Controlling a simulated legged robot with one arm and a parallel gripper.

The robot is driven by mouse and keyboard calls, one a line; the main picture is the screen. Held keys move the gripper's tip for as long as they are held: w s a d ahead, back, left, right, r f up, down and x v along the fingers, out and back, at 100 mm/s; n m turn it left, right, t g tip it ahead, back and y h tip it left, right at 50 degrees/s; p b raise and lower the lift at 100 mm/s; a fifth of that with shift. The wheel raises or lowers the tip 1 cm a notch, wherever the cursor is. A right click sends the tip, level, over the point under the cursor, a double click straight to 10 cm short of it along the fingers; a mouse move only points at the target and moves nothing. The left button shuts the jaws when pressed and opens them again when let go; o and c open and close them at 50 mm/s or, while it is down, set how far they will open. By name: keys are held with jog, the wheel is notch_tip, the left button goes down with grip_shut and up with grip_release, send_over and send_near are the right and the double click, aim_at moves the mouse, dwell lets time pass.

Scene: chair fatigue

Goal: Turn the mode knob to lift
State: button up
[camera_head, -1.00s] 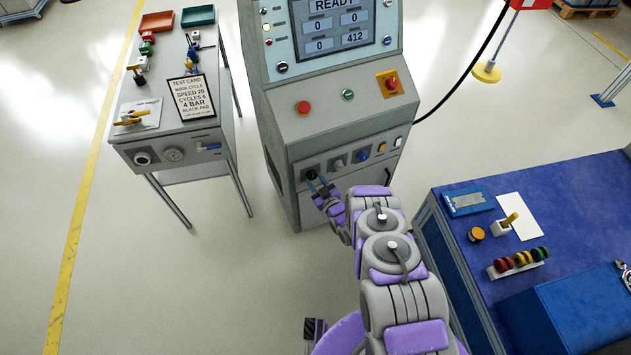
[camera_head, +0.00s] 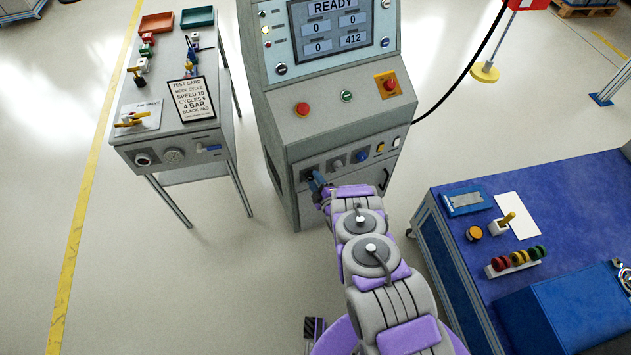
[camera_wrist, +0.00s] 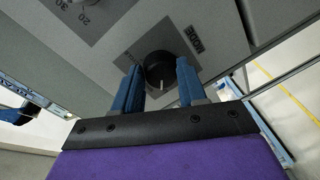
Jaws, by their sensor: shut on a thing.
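The mode knob (camera_wrist: 161,71) is a round black knob with a pale pointer line, on the grey front panel of the machine (camera_head: 345,165). In the wrist view the word MODE is printed beside it. My gripper (camera_wrist: 159,83) has its two blue fingers on either side of the knob, shut on it. In the head view my gripper (camera_head: 315,181) is at the left end of the panel's row of controls, and the arm hides most of the knob.
A second dial (camera_wrist: 88,5) with numbers is close beside the knob. A red button (camera_head: 302,109) and an emergency stop (camera_head: 390,85) sit higher on the machine. A grey table (camera_head: 125,110) stands left, a blue bench (camera_head: 590,200) right.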

jog(key=shift+s+a+n, duration=0.15)
jog(key=shift+a+n, duration=0.05)
jog(key=shift+n, duration=0.4)
jog(key=shift+f, duration=0.1)
jog(key=o, duration=1)
jog(key=shift+o, duration=0.2)
jog(key=shift+d, duration=0.1)
jog(key=shift+s+d, duration=0.15)
jog(key=shift+s, duration=0.1)
jog(key=p+v, duration=0.1)
jog(key=v, duration=1.5)
jog(key=shift+s, duration=0.3)
